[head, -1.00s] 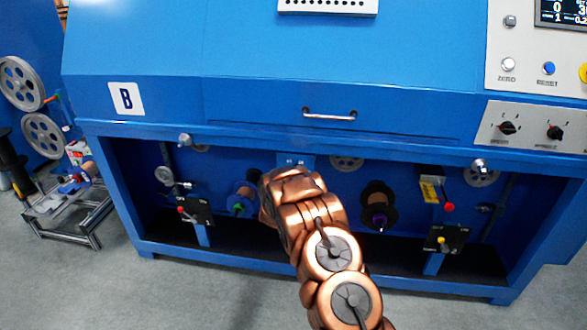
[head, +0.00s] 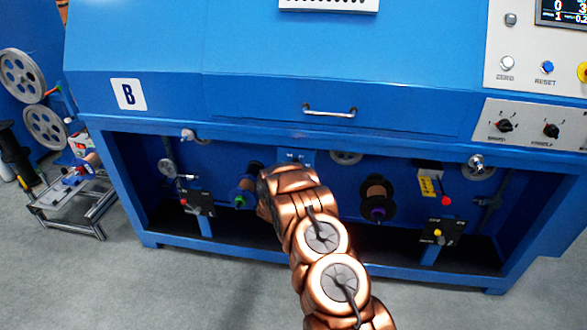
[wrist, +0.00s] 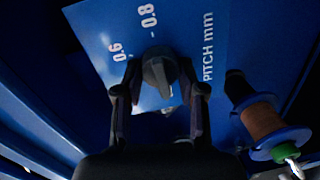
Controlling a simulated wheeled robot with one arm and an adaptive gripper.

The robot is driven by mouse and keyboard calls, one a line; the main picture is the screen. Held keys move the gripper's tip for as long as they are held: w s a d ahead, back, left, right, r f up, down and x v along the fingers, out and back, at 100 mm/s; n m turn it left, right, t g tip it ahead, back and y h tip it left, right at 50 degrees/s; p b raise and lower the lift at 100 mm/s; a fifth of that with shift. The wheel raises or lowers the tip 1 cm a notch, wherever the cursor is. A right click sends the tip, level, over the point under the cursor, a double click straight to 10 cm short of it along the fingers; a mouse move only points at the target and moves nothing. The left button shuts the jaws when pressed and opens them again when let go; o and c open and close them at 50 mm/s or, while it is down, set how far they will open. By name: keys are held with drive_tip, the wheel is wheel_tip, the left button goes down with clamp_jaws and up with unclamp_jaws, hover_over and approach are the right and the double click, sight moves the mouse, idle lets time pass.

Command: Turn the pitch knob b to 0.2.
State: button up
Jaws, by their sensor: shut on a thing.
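The pitch knob (wrist: 157,72) is a dark grey grip on a blue plate (wrist: 108,28) marked "PITCH mm", with 0.6 and 0.8 printed beside it in the wrist view. The knob is close to the 0.8 mark; I cannot tell exactly where its pointer aims. My gripper (wrist: 160,92) has one finger on each side of the knob and is shut on it. In the head view the top of the plate (head: 295,157) shows just above my arm, which hides the knob and my fingertips. The 0.2 mark is not visible.
A spool with a green hub (wrist: 265,125) sits right of the plate in the wrist view. In the head view, another dark spool (head: 378,196) hangs right of my arm. The blue frame's upper edge (head: 230,143) runs above the recess.

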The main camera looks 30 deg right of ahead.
drive_tip(key=o, duration=1.1)
drive_tip(key=shift+o, duration=0.2)
drive_tip(key=v, duration=1.2)
